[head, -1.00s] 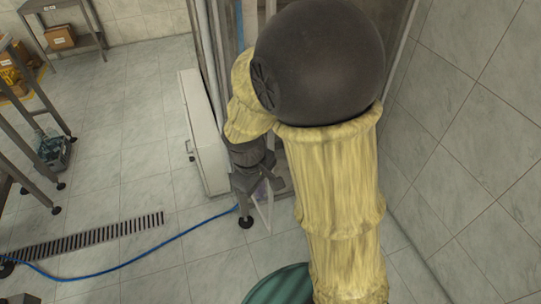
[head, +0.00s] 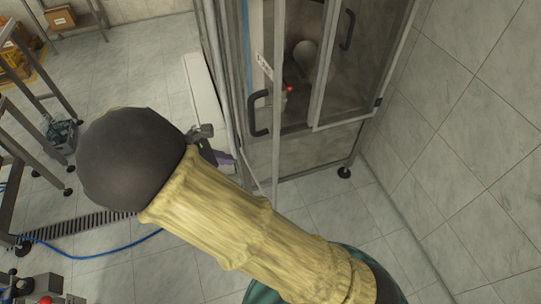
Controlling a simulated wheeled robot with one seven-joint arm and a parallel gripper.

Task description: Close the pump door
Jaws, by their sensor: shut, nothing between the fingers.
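A tall cabinet with clear panels in grey metal frames stands at the upper centre of the head view. A narrow framed door (head: 277,100) at its left is seen at a steep angle and appears to stand out from the cabinet. A black handle (head: 256,114) shows beside it. A second framed panel (head: 318,78) with a black handle is at the right; I cannot tell whether it is ajar. I cannot tell which is the pump door. My gripper (head: 208,138) is shut and empty, left of the cabinet, mostly hidden by my yellow-covered arm. I see no contact with the door.
A white box (head: 205,95) stands left of the cabinet. A tiled wall (head: 475,130) closes off the right. Metal-legged tables (head: 30,130) stand at the left. A floor drain and a blue hose (head: 100,255) lie on the floor between.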

